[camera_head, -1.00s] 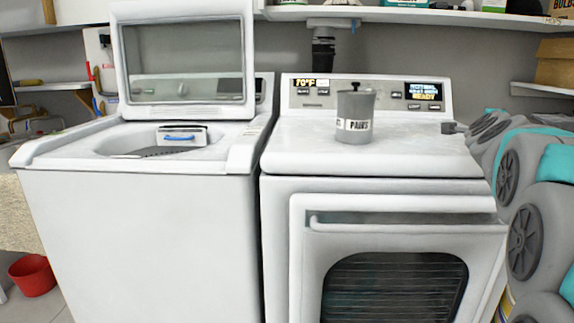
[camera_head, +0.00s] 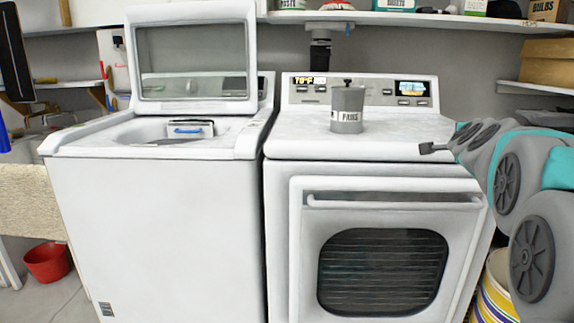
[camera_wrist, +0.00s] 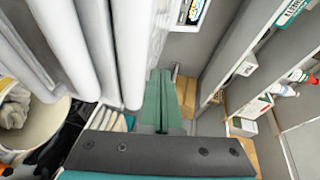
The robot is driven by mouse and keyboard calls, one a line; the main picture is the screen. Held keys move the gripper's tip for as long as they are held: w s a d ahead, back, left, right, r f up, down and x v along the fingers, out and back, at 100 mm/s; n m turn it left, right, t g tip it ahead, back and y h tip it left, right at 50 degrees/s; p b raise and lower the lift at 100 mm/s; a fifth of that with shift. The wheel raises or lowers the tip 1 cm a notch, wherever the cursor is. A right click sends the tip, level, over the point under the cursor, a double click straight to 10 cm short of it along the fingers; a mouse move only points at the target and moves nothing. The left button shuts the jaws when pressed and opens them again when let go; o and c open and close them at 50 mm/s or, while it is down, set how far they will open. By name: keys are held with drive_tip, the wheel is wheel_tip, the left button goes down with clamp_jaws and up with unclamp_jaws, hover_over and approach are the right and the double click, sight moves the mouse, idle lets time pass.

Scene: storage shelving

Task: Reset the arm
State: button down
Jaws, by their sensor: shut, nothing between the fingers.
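My arm with grey and teal links reaches in from the right edge of the head view.
A grey canister (camera_head: 347,112) stands on the dryer top. The washer (camera_head: 160,220) at left has its lid up. A striped bucket (camera_head: 495,290) stands below my arm. A shelf (camera_head: 420,18) runs above. A red bucket (camera_head: 46,263) is on the floor at left.

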drive_tip(key=s+a+f+n+g+y, duration=0.35)
drive_tip(key=s+a+f+n, duration=0.3)
drive_tip(key=a+f, duration=0.4)
drive_tip(key=s+a+f+n+g+y, duration=0.3)
drive_tip(key=s+a+f+n+y, duration=0.15)
drive_tip(key=s+a+f, duration=0.4)
drive_tip(key=s+a+f+n+g, duration=0.2)
drive_tip(key=s+f+n+g, duration=0.1)
drive_tip(key=s, duration=0.7)
drive_tip(key=s+a+f+n+g+h, duration=0.1)
drive_tip(key=s+a+f+n+g, duration=0.1)
drive_tip(key=s+f, duration=0.4)
drive_tip(key=s+a+f+n+g, duration=0.2)
drive_tip(key=s+f+n+g, duration=0.3)
drive_tip(key=s, duration=1)
drive_tip(key=shift+s, duration=0.15)
